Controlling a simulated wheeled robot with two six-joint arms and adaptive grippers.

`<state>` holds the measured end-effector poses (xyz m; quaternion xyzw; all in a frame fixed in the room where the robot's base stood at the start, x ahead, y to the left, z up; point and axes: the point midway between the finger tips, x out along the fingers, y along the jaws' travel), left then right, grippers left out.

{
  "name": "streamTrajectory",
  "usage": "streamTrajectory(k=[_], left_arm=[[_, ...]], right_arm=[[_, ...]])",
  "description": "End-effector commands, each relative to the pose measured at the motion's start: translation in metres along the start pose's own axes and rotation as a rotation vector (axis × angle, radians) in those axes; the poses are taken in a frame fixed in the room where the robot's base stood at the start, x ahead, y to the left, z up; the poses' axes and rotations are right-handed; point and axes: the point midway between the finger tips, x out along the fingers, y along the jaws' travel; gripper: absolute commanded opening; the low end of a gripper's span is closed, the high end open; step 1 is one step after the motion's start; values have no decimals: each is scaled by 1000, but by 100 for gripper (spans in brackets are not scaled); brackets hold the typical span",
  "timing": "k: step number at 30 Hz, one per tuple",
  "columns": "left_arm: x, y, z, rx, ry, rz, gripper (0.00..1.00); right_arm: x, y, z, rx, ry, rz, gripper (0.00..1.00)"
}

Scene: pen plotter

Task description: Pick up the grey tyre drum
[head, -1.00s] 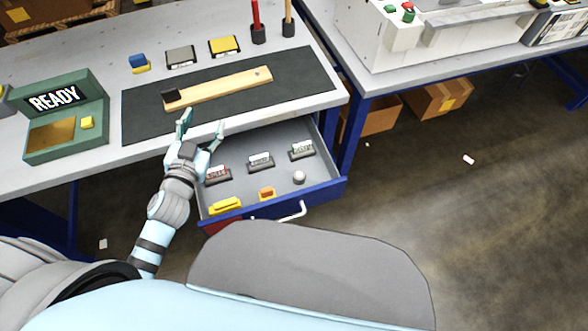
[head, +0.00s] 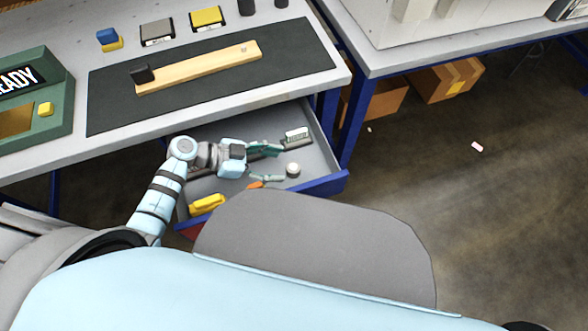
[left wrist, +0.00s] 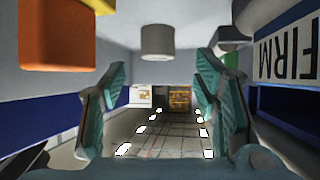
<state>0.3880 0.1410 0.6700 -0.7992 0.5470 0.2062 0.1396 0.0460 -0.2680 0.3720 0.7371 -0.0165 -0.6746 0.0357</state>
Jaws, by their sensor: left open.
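The grey tyre drum (head: 293,170) is a small round grey piece standing in the open drawer, near its right end. In the left wrist view it is a plain grey cylinder (left wrist: 157,41) ahead of the fingers, top centre, and the picture appears upside down. My left gripper (head: 280,163) is low in the drawer, fingers spread and pointing right at the drum. In the left wrist view the gripper (left wrist: 162,75) has an empty gap, with the drum beyond or near the fingertips; contact cannot be told. My right gripper is not in view.
The drawer (head: 325,187) also holds a labelled stamp (head: 297,134) behind the drum, an orange block (head: 256,184) by the lower finger and a yellow piece (head: 207,204). The bench top (head: 60,168) overhangs behind. A wooden bar (head: 200,68) lies on the dark mat.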

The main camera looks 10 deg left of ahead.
Motion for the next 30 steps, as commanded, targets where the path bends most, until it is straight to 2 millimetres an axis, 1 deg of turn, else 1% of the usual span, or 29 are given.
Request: streamTrajectory(k=[1,3,6,9,13,14,22,30], left_arm=[[11,0,2,0,4,1,56],[26,1,3,0,5,1,56],[43,1,2,1,4,1,56],[47,1,0,2,2,1,56],[46,1,0,2,2,1,56],[46,1,-1,2,2,1,52],[46,1,-1,2,2,2,9],[45,1,-2,3,3,2,8]], right_arm=[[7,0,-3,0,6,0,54],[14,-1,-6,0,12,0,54],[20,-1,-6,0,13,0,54],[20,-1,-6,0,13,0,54],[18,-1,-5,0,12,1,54],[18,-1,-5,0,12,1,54],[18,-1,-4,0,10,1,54],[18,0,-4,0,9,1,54]])
